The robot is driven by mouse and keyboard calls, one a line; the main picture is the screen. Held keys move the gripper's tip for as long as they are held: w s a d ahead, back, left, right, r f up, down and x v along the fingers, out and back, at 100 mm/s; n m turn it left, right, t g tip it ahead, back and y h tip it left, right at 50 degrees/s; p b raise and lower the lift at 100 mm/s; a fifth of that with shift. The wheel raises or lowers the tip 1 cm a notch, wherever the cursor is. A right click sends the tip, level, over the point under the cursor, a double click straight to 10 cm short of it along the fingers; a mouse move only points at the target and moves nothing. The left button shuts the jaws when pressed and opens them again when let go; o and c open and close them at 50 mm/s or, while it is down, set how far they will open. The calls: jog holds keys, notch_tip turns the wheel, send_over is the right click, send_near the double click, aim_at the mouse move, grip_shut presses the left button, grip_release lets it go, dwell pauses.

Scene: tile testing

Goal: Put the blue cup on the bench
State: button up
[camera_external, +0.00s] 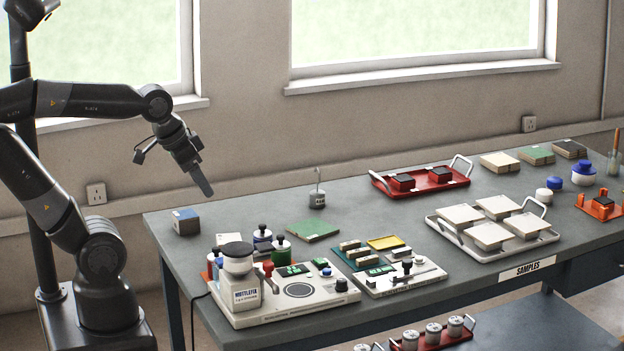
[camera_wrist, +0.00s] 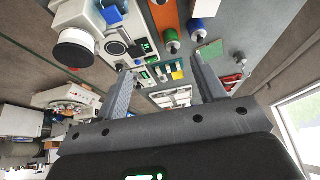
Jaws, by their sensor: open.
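The bench (camera_external: 385,218) is a long grey table below the windows. No plain blue cup stands out. A blue and white bottle with a black top (camera_external: 262,243) stands at the bench's left part, and a round blue container (camera_external: 584,176) stands at the far right; I cannot tell whether either is the cup. My gripper (camera_external: 204,187) is above the bench's left end, clear of everything. In the wrist view my gripper (camera_wrist: 160,68) is open, with nothing between its fingers.
A white grinder-like machine (camera_external: 246,290) and a control panel (camera_external: 400,277) crowd the bench's front left. A blue-topped box (camera_external: 186,222) is near the left edge. A red tray (camera_external: 421,188) and a white tray (camera_external: 545,239) lie farther right. Bare surface lies between them.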

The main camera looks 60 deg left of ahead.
jog(key=shift+o, duration=0.6)
jog(key=shift+s+d, duration=0.15)
jog(key=shift+s, duration=0.35)
